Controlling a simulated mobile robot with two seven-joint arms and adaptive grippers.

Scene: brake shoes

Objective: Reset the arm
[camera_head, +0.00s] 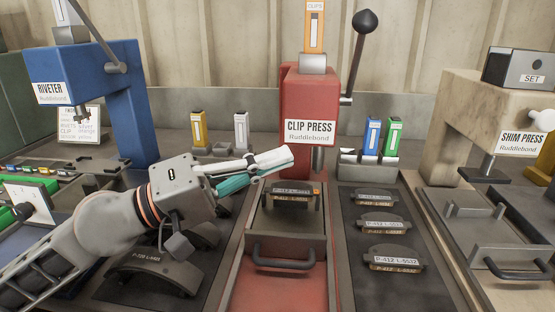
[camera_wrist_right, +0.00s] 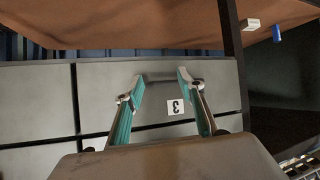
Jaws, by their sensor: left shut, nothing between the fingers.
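My left arm comes in from the left in the head view. Its left gripper (camera_head: 285,158) is shut and empty, with its white and teal fingers pointing right. It appears in front of the red clip press (camera_head: 310,105), above and left of a brake pad (camera_head: 290,194) that sits on the press's sliding tray (camera_head: 287,228). My right gripper (camera_wrist_right: 161,82) shows only in the right wrist view. Its two teal fingers are spread with nothing visible between them, in front of grey drawer-like panels (camera_wrist_right: 210,82), one with a label 3 (camera_wrist_right: 175,107).
Several brake pads (camera_head: 380,223) lie on the dark mat right of the press. Brake shoes (camera_head: 150,270) lie on the left mat, partly behind my left arm. The blue riveter (camera_head: 115,85) stands left and the beige shim press (camera_head: 470,110) right. A black-knobbed lever (camera_head: 357,55) rises beside the clip press.

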